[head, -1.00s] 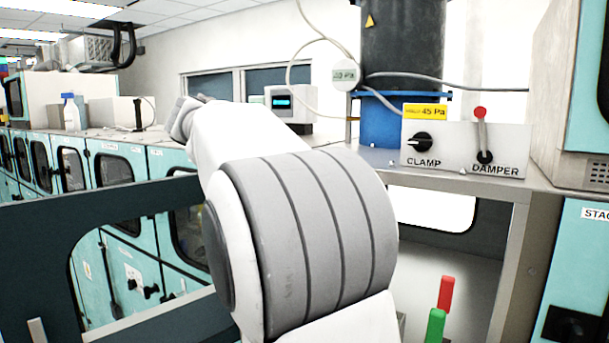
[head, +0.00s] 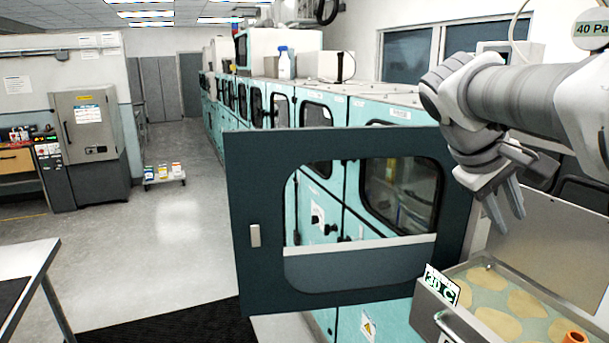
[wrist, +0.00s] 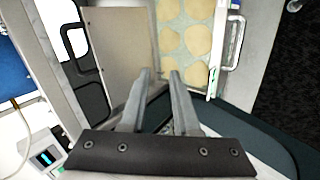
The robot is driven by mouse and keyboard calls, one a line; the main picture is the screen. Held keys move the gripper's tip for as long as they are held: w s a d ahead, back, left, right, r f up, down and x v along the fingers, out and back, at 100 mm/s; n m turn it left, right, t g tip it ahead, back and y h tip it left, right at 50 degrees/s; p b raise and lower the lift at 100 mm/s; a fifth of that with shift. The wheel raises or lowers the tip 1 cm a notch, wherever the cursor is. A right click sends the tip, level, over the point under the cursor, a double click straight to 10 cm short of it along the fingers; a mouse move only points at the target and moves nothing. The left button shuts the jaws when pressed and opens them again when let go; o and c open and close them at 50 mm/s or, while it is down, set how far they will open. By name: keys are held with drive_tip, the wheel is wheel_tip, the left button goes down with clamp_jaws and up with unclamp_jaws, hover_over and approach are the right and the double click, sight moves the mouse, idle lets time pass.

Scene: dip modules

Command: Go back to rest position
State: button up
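My gripper (head: 508,218) is at the right of the head view, fingers pointing down. It hangs in the air above and behind the open drawer (head: 415,308) and right of the open dark door (head: 252,190). In the wrist view my gripper (wrist: 160,74) shows two grey fingers with a clear gap between them and nothing held. My arm reaches in from the right edge of the head view, roughly level, with the wrist bent downward.
A teal cabinet row (head: 335,105) runs behind the door. A table (head: 25,262) stands at left; the floor (head: 170,240) between is mostly clear.

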drive_tip(key=s+a+f+m+t+y, duration=0.2)
drive_tip(key=s+a+f+y, duration=0.5)
drive_tip(key=s+a+f, duration=0.6)
drive_tip(key=a+f+t, duration=0.1)
drive_tip(key=a+f, duration=0.1)
drive_tip(key=a, duration=0.1)
drive_tip(key=shift+s+a+b, duration=0.15)
drive_tip(key=shift+s+b, duration=0.15)
drive_tip(key=shift+m, duration=0.3)
